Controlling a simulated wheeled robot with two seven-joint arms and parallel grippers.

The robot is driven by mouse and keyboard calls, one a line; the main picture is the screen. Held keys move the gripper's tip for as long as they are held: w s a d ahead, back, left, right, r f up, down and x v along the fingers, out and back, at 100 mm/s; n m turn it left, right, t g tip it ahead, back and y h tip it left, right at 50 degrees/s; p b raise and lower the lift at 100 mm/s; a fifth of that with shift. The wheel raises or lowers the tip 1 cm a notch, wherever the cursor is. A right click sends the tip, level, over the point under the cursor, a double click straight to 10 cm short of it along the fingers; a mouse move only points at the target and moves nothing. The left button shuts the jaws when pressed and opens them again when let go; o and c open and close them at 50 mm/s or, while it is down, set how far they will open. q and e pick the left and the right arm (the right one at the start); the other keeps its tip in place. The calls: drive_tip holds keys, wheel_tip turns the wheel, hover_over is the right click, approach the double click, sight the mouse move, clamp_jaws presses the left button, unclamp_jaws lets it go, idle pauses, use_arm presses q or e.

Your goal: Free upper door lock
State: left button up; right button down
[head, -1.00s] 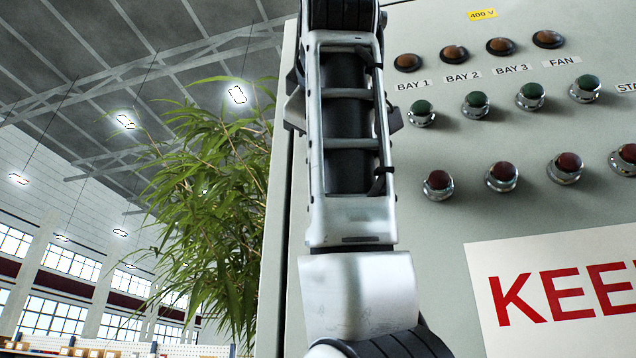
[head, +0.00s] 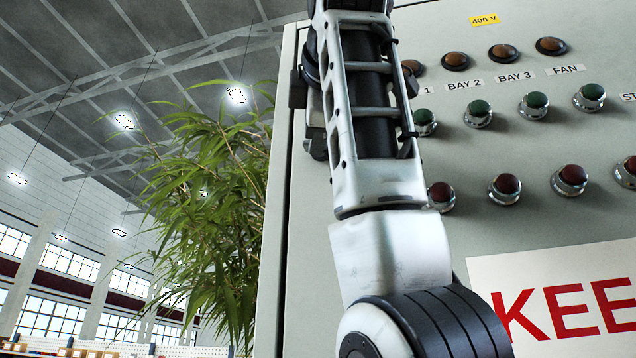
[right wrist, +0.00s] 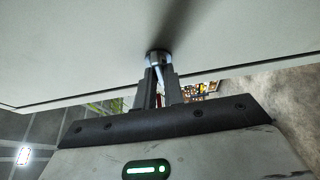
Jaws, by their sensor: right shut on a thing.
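The upper door lock (right wrist: 158,57) is a short, round metal piece standing out from the pale cabinet door (right wrist: 80,50) in the right wrist view. The lock cannot be made out there. My left gripper is not in view.
The door carries amber lamps (head: 502,53), green buttons (head: 535,104), red buttons (head: 569,180) and a red-lettered sign (head: 560,300), close to my right arm. A leafy plant (head: 215,210) stands left of the cabinet. A door seam (right wrist: 235,96) crosses the right wrist view.

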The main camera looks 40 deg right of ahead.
idle(0.3)
drive_tip(key=c, duration=1.5)
unclamp_jaws()
drive_tip(key=shift+s, duration=0.1)
drive_tip(key=b+v, duration=0.3)
drive_tip(key=v, duration=1.2)
drive_tip(key=shift+s+a, duration=0.2)
drive_tip(key=shift+s, duration=0.15)
